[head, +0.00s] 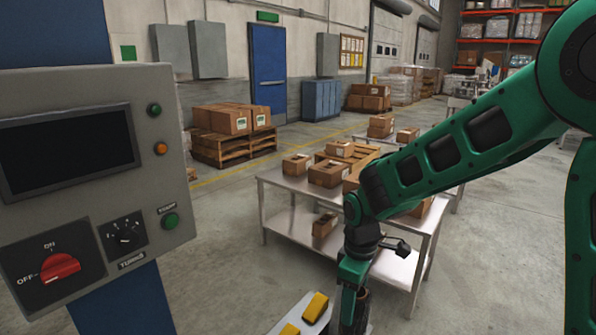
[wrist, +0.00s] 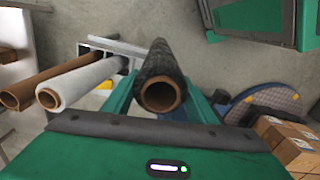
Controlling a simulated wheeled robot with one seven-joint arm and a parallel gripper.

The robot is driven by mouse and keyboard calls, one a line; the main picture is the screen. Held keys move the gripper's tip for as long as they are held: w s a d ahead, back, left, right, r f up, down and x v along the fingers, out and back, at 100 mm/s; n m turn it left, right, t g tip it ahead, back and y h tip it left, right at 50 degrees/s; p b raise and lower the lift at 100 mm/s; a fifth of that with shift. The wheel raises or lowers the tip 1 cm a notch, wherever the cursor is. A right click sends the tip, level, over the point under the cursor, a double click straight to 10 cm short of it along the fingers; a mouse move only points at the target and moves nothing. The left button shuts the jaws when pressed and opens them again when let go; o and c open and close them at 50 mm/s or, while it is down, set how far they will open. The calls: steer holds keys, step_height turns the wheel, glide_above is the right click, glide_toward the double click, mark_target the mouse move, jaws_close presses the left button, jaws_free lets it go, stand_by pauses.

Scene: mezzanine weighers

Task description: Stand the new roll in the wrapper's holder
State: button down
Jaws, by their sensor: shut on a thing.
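My gripper (wrist: 160,92) is shut on a dark-wrapped roll with a brown hollow core (wrist: 165,68), its open end facing the wrist camera. In the head view my gripper (head: 352,288) points down at the bottom of the picture, with part of the dark roll (head: 362,312) just showing beside it. A white roll (wrist: 82,78) and a bare brown tube (wrist: 38,86) lie left of my gripper in the wrist view. The wrapper's grey control panel (head: 90,110) fills the left of the head view. I cannot make out the roll holder in either view.
A steel table (head: 283,180) with several cartons stands behind my gripper. A grey surface with yellow blocks (head: 315,308) is close to its left. In the wrist view, a blue round plate (wrist: 262,100) and stacked cartons (wrist: 285,140) are at right. Open floor lies left of the table.

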steer(key=w+d+f+m, duration=0.4)
steer(key=d+f+m, duration=0.2)
steer(key=d+f, duration=0.1)
steer(key=w+d+f+m, duration=0.5)
steer(key=d+f, duration=0.2)
steer(key=d, duration=0.2)
steer(key=shift+m, duration=0.4)
steer(key=shift+d, duration=0.1)
